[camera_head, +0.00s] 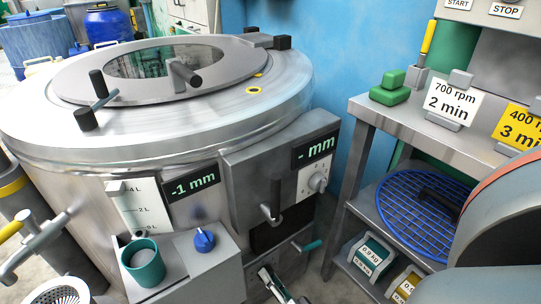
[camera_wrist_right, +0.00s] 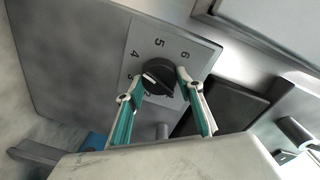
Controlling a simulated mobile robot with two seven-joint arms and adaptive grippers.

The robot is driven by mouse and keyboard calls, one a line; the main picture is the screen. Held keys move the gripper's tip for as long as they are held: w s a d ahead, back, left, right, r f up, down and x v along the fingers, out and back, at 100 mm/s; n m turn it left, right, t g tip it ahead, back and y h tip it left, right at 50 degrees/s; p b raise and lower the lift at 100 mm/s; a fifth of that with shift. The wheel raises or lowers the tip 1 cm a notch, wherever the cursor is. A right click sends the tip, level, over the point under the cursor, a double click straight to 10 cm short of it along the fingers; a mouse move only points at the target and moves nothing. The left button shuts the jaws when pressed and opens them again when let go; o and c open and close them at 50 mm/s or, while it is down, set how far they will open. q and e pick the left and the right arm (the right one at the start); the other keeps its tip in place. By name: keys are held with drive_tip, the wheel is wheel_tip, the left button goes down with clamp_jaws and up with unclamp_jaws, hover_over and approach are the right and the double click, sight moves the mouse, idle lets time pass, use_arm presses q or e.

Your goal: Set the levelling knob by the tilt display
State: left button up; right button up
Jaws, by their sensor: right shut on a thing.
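In the wrist view a black knob (camera_wrist_right: 157,76) with a pale pointer line sits on a light plate numbered around it, with 2, 3, 4, 5 and 6 readable. My right gripper (camera_wrist_right: 160,82) has its teal-padded fingers on either side of this knob and is shut on it. In the head view the right gripper (camera_head: 272,282) shows at the bottom edge, low in front of the drum; its knob cannot be made out there. One display (camera_head: 192,187) reads "-1 mm". A second display (camera_head: 314,147) reads "- mm" above a white dial plate (camera_head: 303,190). My left gripper is out of view.
A ledge carries a teal cup (camera_head: 146,270) and a blue knob (camera_head: 204,240), left of the right gripper. A metal shelf (camera_head: 410,118) stands at the right.

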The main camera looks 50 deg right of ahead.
drive_tip(key=shift+w+r, duration=0.1)
drive_tip(key=shift+w, duration=0.05)
drive_tip(key=o, duration=1)
drive_tip(key=shift+o, duration=0.6)
drive_tip(key=shift+r, duration=0.1)
drive_tip(key=r, duration=0.8)
drive_tip(key=shift+a+r, duration=0.2)
drive_tip(key=shift+a, duration=0.05)
drive_tip(key=shift+d+r, duration=0.1)
drive_tip(key=shift+r, duration=0.55)
drive_tip(key=shift+d, duration=0.1)
